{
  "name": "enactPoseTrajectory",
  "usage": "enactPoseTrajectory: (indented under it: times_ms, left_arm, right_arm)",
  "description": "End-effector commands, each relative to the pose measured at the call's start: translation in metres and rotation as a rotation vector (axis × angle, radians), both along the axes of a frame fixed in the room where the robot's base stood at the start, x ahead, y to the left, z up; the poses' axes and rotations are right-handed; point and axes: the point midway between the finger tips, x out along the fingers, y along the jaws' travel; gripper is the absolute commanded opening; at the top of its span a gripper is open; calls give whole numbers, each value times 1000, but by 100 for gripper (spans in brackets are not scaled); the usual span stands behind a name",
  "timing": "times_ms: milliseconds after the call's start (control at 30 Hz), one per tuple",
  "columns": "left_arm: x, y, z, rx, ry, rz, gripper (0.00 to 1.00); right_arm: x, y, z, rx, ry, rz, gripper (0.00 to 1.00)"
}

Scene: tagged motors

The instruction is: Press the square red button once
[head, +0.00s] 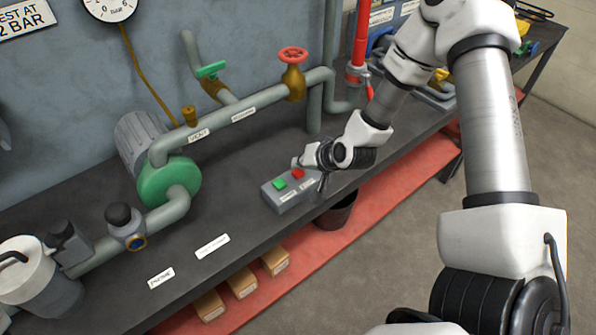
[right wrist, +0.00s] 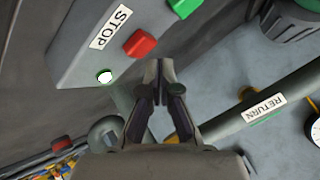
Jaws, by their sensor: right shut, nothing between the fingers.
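The square red button (head: 298,174) sits on the sloped top of a grey control box (head: 272,197) on the dark bench. In the right wrist view the red button (right wrist: 139,43) stands up from its panel beside a STOP label (right wrist: 110,27). A square green button (head: 279,184) is to its left on the same box. My right gripper (head: 299,163) is at the box, close to the red button. In the right wrist view its fingertips (right wrist: 166,65) are together, empty, beside the button. Whether they touch it I cannot tell. My left gripper is out of view.
A grey pipe run with a red handwheel (head: 293,54) and a green-handled valve (head: 211,70) stands behind the box. A green pump (head: 169,182) is to the left. A white round spot (right wrist: 104,77) is on the box.

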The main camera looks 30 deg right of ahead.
Motion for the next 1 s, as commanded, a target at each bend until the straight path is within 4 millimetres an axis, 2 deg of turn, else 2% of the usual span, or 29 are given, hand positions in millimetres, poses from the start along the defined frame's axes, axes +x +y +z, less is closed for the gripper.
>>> enactPoseTrajectory:
  times_ms: [200,1000]
  left_arm:
    - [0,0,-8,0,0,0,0]
    - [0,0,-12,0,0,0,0]
  right_arm:
    - [0,0,-9,0,0,0,0]
    - [0,0,-14,0,0,0,0]
